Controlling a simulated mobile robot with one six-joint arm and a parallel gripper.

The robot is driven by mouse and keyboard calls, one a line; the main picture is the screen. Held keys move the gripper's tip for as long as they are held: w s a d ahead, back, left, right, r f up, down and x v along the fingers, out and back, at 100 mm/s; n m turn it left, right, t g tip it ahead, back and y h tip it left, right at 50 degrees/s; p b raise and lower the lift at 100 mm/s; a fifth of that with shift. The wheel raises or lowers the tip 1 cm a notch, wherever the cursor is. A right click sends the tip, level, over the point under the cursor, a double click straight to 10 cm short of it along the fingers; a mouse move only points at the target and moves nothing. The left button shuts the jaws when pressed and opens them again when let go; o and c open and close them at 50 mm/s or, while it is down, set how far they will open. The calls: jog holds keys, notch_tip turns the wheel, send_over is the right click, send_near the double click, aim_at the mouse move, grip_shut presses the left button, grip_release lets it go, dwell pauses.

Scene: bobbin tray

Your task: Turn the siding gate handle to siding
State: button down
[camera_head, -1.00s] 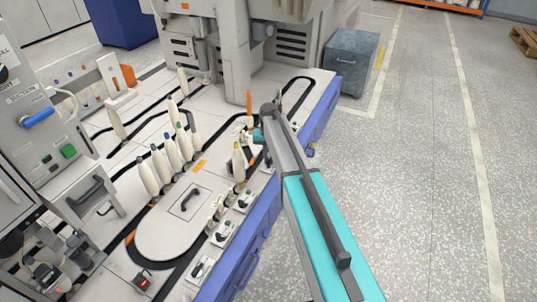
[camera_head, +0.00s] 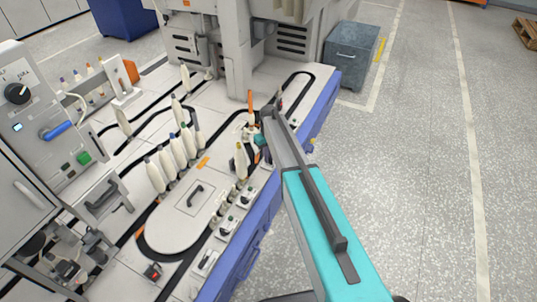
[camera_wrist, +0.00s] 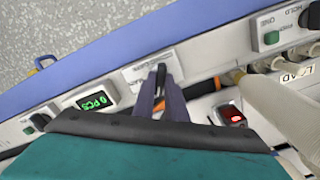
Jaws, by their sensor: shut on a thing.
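In the wrist view my gripper (camera_wrist: 168,92) is shut on a small dark handle (camera_wrist: 161,72), which I take to be the siding gate handle. It stands in front of a pale label plate (camera_wrist: 147,66) on the light panel. The plate's lettering is too blurred to read, so I cannot tell which position the handle points to. An orange mark shows beside the fingers.
A counter display (camera_wrist: 91,101) reads "0 PCS". A red-lit device (camera_wrist: 231,116) and a large pale bobbin (camera_wrist: 285,105) are close right of the gripper. Several bobbins stand along the track (camera_head: 170,160).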

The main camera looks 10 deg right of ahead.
jog(key=shift+w, duration=0.1)
dwell(0.4)
jog(key=c, duration=1.8)
grip_release()
notch_tip(320, 180, up, 14)
jog(key=p, duration=0.2)
